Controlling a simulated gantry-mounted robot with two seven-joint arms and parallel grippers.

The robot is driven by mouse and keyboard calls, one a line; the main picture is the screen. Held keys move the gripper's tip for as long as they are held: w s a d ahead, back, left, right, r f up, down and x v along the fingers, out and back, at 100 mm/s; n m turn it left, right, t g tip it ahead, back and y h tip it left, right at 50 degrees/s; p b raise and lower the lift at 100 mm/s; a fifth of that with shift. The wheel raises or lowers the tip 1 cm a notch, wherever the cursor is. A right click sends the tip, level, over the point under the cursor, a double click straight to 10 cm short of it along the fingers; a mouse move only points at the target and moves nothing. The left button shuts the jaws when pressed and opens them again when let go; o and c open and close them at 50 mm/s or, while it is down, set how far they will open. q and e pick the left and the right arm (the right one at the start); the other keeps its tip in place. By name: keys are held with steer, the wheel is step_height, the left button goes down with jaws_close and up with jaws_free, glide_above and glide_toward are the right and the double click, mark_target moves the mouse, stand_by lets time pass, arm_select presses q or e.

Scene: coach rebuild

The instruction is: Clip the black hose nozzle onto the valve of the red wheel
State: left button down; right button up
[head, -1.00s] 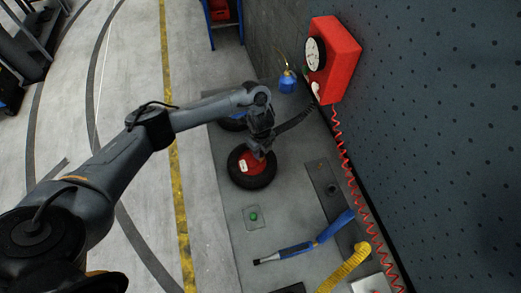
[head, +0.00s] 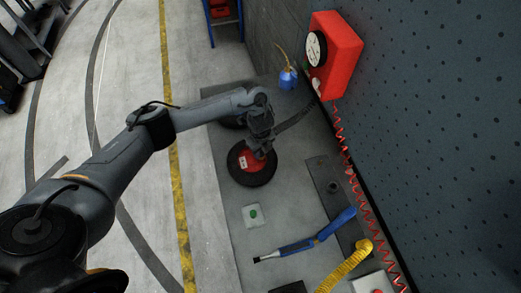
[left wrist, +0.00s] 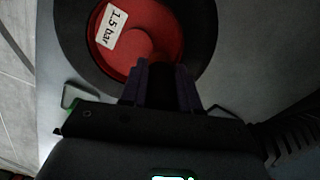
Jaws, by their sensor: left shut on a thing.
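The red wheel (head: 243,161) lies flat on the grey bench with its black tyre (head: 252,181) around it. In the left wrist view the red hub (left wrist: 152,22) carries a white "1.5 bar" label (left wrist: 114,22). My left gripper (head: 261,151) is over the right part of the wheel, pointing down, and is shut on the black hose nozzle. The nozzle is mostly hidden by the fingers. The black hose (head: 296,120) runs from the gripper toward the red gauge box (head: 341,55). The fingers (left wrist: 160,82) overlap the hub's lower edge in the wrist view. The valve is hidden; I cannot tell whether the nozzle touches it.
A pale plate with a green button (head: 253,214) sits in front of the wheel. A blue-handled tool (head: 298,246), a yellow coiled hose (head: 345,267) and a dark strip (head: 325,185) lie nearby. A perforated wall (head: 450,120) bounds the right.

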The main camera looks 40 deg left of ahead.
arm_select(q)
steer(key=c, duration=0.8)
jaws_free()
steer(key=shift+w+r, duration=0.1)
steer(key=shift+r, duration=0.05)
steer(key=shift+c, duration=0.2)
steer(key=shift+o, duration=0.5)
